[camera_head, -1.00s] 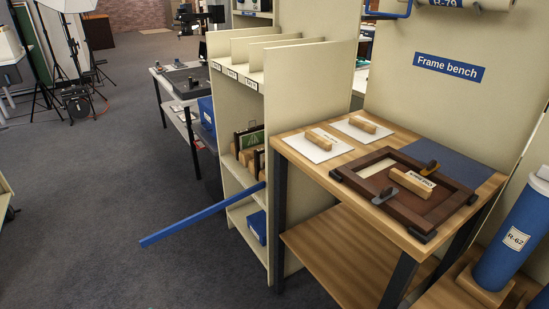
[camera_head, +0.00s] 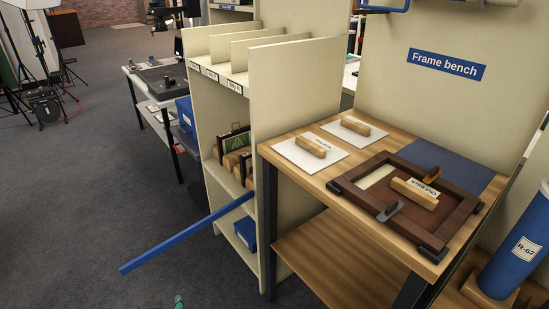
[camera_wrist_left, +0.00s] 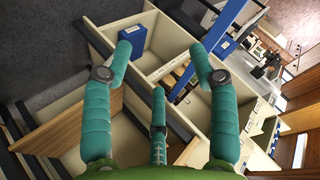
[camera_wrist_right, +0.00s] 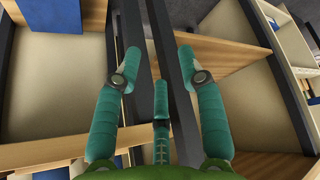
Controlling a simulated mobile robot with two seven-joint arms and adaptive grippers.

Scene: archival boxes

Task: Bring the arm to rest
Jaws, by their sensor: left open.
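My left gripper (camera_wrist_left: 161,52) has its teal fingers spread apart in the left wrist view, with nothing between them. Beyond it are the cream shelf unit and a blue box (camera_wrist_left: 132,40), apart from the fingers. My right gripper (camera_wrist_right: 159,56) also has its fingers apart and empty in the right wrist view, with a dark post behind the gap. In the head view only a small teal fingertip (camera_head: 178,301) shows at the bottom edge; I cannot tell which arm it belongs to. The rest of both arms is out of that view.
A blue bar (camera_head: 185,234) juts from the cream shelf unit (camera_head: 292,110) over the floor. The frame bench (camera_head: 300,184) at right holds a brown frame (camera_head: 383,222) and wooden blocks on white sheets. A blue tube (camera_head: 515,245) stands far right.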

